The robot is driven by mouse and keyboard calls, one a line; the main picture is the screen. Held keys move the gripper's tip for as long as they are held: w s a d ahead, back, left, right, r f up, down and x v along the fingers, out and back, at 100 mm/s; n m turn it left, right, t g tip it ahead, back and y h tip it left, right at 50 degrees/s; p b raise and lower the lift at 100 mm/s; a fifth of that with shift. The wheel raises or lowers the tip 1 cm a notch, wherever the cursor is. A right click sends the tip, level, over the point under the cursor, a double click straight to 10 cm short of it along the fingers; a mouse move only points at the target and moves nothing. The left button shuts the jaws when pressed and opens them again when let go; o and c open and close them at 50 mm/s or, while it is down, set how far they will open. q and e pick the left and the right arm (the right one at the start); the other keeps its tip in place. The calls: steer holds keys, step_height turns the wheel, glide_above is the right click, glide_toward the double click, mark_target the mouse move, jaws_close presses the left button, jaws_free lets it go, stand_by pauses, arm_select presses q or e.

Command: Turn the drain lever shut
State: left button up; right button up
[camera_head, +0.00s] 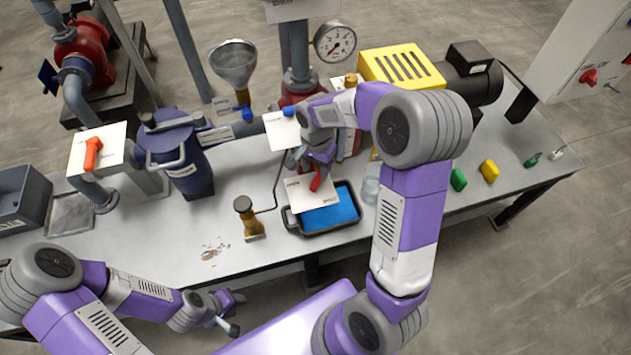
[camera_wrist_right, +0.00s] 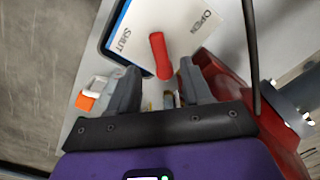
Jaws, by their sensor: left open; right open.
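The red drain lever (camera_wrist_right: 159,55) lies over a white card (camera_wrist_right: 175,22) lettered OPEN at right and SHUT at left in the right wrist view. It points up that picture, between the two words. In the head view the lever (camera_head: 316,180) shows just below my right gripper (camera_head: 314,168), above a black tray with blue inside. My right gripper (camera_wrist_right: 160,68) is open, its grey fingers on either side of the lever's near end; I cannot tell whether they touch it. My left gripper (camera_head: 232,314) is open and empty, low in front of the table.
The tray (camera_head: 290,222) stands at the table's front edge with a brass-coloured fitting (camera_head: 246,218) to its left. An orange lever (camera_head: 93,153) on another card, a blue vessel (camera_head: 180,158) and a funnel (camera_head: 234,65) stand further left. Yellow and green pieces lie at right.

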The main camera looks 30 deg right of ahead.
mark_target(316, 182)
step_height(316, 182, down, 6)
steer(key=shift+b, duration=0.85)
jaws_close()
